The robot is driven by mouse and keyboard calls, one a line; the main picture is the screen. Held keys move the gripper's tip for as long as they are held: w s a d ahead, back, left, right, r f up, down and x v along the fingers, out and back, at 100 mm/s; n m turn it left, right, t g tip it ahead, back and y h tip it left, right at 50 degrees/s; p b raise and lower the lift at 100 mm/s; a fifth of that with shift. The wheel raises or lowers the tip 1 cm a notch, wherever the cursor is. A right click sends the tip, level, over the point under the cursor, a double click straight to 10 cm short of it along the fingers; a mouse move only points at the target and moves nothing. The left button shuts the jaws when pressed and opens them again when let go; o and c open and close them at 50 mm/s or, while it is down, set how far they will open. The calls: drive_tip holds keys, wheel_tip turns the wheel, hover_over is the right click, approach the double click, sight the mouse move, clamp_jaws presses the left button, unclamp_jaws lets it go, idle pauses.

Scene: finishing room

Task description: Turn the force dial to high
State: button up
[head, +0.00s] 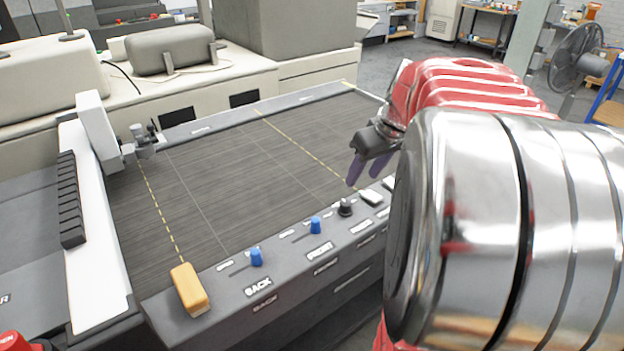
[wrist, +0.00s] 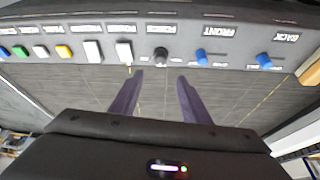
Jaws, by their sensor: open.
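The force dial, a small black knob (head: 345,207), stands on the grey front panel (head: 352,252) of the cutting table, to the right of two blue knobs. In the wrist view the black knob (wrist: 161,55) is near the top middle. My gripper (head: 355,173) hangs above the table bed, just behind the knob. In the wrist view my gripper (wrist: 160,76) has its two purple fingers apart and empty, with the knob beyond the gap between the tips. The fingers look clear of the knob. The dial's pointer and scale are too small to read.
Blue knobs (head: 256,257) (head: 315,225) sit left of the dial, with white switches (head: 370,197) to its right. An orange block (head: 189,289) sits at the panel's left end. A carriage (head: 138,143) stands at the left of the bed. The bed is otherwise clear.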

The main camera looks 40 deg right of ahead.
sight(347, 203)
drive_tip(key=x, duration=1.4)
drive_tip(key=shift+s, duration=0.1)
drive_tip(key=shift+c, duration=0.6)
drive_tip(key=shift+r, duration=0.1)
drive_tip(key=c, duration=0.9)
